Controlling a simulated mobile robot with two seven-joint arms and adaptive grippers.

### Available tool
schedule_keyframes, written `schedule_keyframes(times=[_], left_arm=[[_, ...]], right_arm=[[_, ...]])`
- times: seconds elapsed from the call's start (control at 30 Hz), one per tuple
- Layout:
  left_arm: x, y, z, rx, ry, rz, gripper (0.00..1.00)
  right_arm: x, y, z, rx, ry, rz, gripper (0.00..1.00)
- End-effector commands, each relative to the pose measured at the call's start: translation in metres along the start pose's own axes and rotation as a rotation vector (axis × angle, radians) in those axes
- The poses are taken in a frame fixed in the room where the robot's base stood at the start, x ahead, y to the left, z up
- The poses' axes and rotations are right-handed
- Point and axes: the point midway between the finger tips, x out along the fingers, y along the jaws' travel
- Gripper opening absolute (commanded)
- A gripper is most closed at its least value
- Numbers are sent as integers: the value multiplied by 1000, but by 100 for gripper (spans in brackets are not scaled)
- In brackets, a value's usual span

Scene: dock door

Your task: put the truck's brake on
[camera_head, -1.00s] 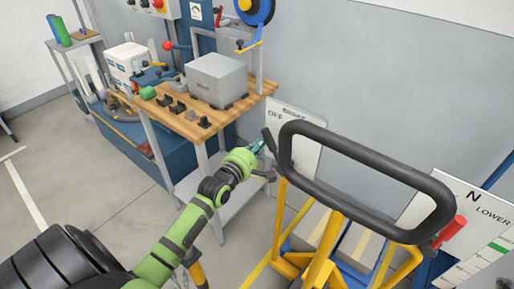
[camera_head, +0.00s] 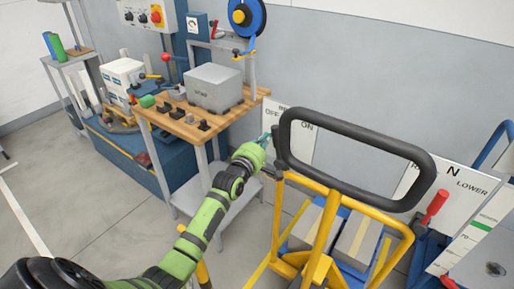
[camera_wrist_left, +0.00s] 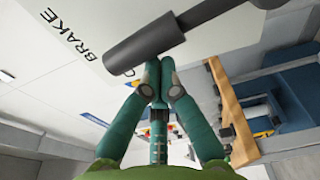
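The truck's brake lever is a dark grip on a thin grey rod; it shows large in the left wrist view (camera_wrist_left: 145,45), just beyond my fingertips. In the head view the lever (camera_head: 275,141) is small, by the left end of the black handle loop, near the OFF side of the white brake sign (camera_head: 298,150). My left gripper (camera_head: 267,138) is beside the lever. In the left wrist view its teal fingers (camera_wrist_left: 160,72) are together with nothing between them. I cannot tell whether they touch the grip. My right gripper is out of view.
The truck's black handle loop (camera_head: 355,148) and yellow frame (camera_head: 318,262) stand right of my left arm. A red-handled lever (camera_head: 434,205) is by the N/LOWER sign (camera_head: 466,198). A wooden-topped bench (camera_head: 184,126) with a grey box (camera_head: 214,90) stands behind my gripper.

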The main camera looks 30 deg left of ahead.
Motion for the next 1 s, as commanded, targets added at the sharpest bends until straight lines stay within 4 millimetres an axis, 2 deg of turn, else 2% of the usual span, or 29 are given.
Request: schedule_keyframes(times=[0.2,0.5,0.7,1.0], left_arm=[[2,7,21,200,-1,29,0],[-2,5,46,454,-1,64,0],[-4,1,57,576,-1,81,0],[-5,-1,65,669,0,93,0]], right_arm=[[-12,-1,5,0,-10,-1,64],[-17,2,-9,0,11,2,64],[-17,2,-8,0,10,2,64],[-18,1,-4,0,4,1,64]])
